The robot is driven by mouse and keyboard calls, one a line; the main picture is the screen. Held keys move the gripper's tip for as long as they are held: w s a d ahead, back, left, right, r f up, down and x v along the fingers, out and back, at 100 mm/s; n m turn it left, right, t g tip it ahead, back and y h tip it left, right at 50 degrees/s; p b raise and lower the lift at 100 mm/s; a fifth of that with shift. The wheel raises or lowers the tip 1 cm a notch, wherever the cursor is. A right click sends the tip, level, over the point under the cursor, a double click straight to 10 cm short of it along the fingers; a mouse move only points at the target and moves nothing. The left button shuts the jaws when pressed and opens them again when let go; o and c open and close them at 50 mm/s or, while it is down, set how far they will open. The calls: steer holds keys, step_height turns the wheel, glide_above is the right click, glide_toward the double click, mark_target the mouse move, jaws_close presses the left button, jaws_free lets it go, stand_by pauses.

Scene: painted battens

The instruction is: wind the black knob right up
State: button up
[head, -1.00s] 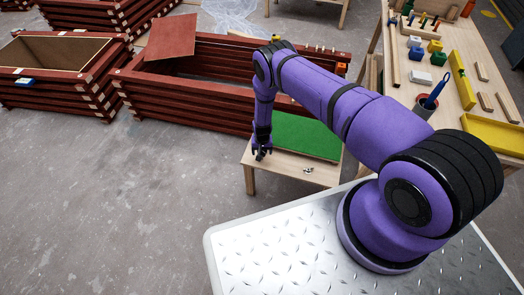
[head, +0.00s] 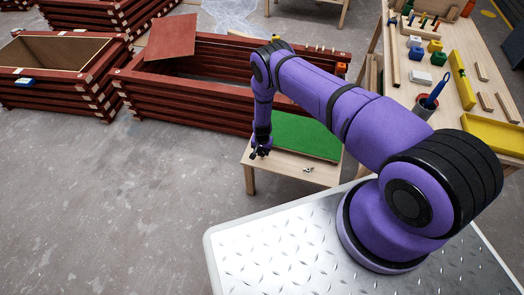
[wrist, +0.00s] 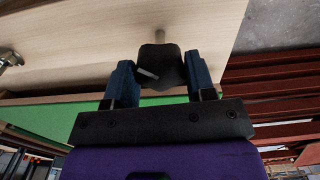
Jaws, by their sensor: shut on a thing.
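The black knob (wrist: 160,68) is in the middle of the wrist view, a dark lobed shape with a pale pin or mark on it and a light stem rising behind it. My gripper (wrist: 160,82) has its two blue-black fingers on either side of the knob and is shut on it. In the head view my gripper (head: 259,153) points down at the left end of the small wooden table (head: 288,166). The knob is too small and hidden to make out there.
A green panel (head: 306,135) lies on the small table, with a small metal piece (head: 308,169) near its front edge. Dark red stacked battens (head: 190,105) stand behind and left. A workbench (head: 450,70) with coloured parts is at the right. The floor at left is clear.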

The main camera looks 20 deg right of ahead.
steer(key=m, duration=0.6)
steer(key=shift+m, duration=0.3)
steer(key=m, duration=1.2)
steer(key=shift+m, duration=0.3)
steer(key=m, duration=0.6)
steer(key=shift+m, duration=0.4)
steer(key=o, duration=0.9)
step_height(320, 180, up, 11)
steer(key=shift+f, duration=0.1)
